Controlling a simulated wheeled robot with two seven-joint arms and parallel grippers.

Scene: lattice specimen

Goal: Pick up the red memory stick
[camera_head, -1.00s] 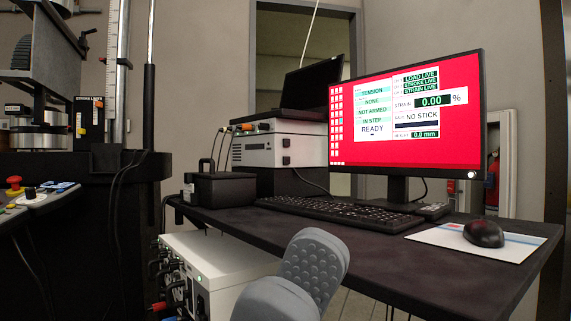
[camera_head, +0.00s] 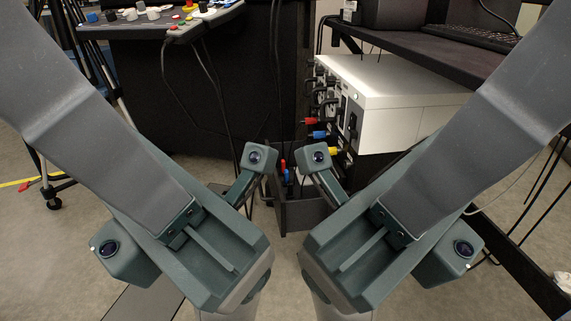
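I cannot make out the red memory stick in this view. My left gripper (camera_head: 236,293) shows at the bottom, left of the middle, as a dark teal housing at the end of my grey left arm. My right gripper (camera_head: 335,293) mirrors it just to the right, with a narrow gap between the two. Both point down and away from the desk, over the floor. Their fingers are hidden or cut off by the lower edge, so I cannot see whether they are open or hold anything.
A control panel (camera_head: 150,22) with coloured knobs is at the upper left. A white equipment box (camera_head: 390,85) with cables stands under the dark desk (camera_head: 440,50) at the upper right. A dark open bin (camera_head: 300,213) stands behind my grippers. Tripod legs (camera_head: 85,60) are at the left.

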